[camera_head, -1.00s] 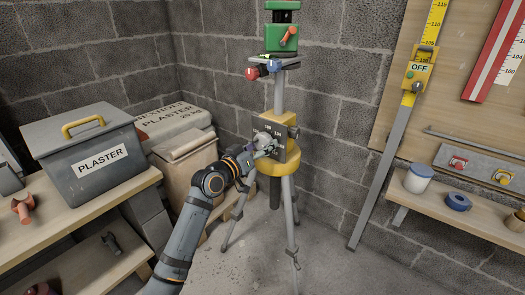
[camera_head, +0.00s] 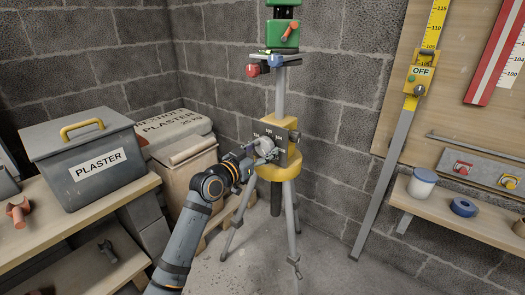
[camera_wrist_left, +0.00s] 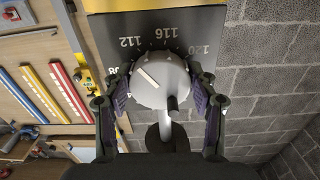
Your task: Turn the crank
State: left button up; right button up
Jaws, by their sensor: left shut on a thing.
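The crank (camera_head: 265,146) is a light grey round hub on the dark scale plate (camera_head: 284,134) of a tripod stand. In the left wrist view the hub (camera_wrist_left: 158,76) fills the middle, with a white pointer line on its face and a dark peg in front. The plate (camera_wrist_left: 108,52) behind it reads 112, 116 and 120. My left gripper (camera_head: 259,152) is at the crank. In the left wrist view its two fingers (camera_wrist_left: 160,92) flank the hub on both sides, shut on it. My right gripper is in neither view.
The tripod (camera_head: 291,220) stands near the block wall, with a yellow collar below the plate. A grey plaster box (camera_head: 92,160) sits on the left bench. On the right are a shelf (camera_head: 455,215) and a leaning yellow-topped level staff (camera_head: 385,180). Floor is clear right of the tripod.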

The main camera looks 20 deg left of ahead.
pick_arm(q)
jog(key=shift+f, duration=0.15)
jog(key=o, duration=1.2)
jog(key=shift+c, duration=0.2)
jog(key=v, duration=0.7)
jog(key=shift+s, duration=0.25)
jog(key=shift+a, duration=0.1)
